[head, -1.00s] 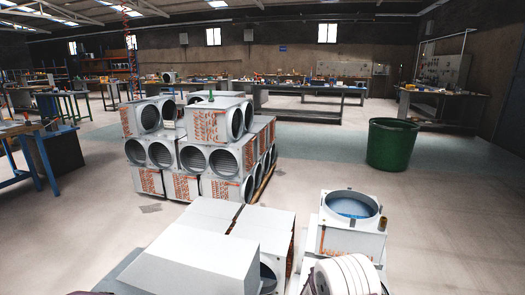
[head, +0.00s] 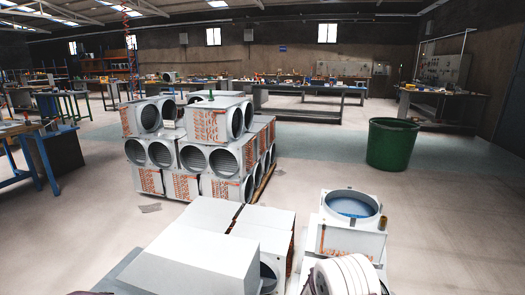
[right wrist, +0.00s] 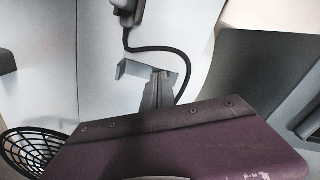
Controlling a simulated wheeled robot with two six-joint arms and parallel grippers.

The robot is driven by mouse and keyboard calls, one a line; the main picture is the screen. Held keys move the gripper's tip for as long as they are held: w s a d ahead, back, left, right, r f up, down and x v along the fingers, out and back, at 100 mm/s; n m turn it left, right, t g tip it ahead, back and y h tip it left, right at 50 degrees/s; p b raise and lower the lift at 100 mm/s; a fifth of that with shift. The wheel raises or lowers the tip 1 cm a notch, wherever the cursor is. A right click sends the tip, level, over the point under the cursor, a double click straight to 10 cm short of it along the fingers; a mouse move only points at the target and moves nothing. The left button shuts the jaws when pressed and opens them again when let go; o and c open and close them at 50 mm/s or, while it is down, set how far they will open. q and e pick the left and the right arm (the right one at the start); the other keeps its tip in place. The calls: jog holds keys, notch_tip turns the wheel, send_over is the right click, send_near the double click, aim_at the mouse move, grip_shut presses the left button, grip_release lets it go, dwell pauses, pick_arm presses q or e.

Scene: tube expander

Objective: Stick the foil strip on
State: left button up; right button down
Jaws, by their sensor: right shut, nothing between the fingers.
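I cannot make out a foil strip in either view. In the head view a white box unit (head: 350,240) with a round collar, blue inside, stands at the lower right. It has an orange line on its front and a small brown-gold piece at its right side. In the right wrist view my right gripper (right wrist: 160,91) shows as narrow grey fingers beyond a purple housing. It is shut with nothing in it, in front of white panels. A bent grey bracket and a black cable show close to the fingers. My left gripper is not in view.
White boxes (head: 215,245) fill the bottom middle of the head view. Behind them is a stack of duct units (head: 210,125) with round openings and orange markings. A green bin (head: 392,145) stands at the right. A black mesh guard (right wrist: 28,152) shows in the right wrist view.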

jog(key=shift+f, duration=0.35)
dwell(0.8)
notch_tip(320, 180, up, 6)
jog(key=p, duration=0.5)
jog(key=shift+r, duration=0.1)
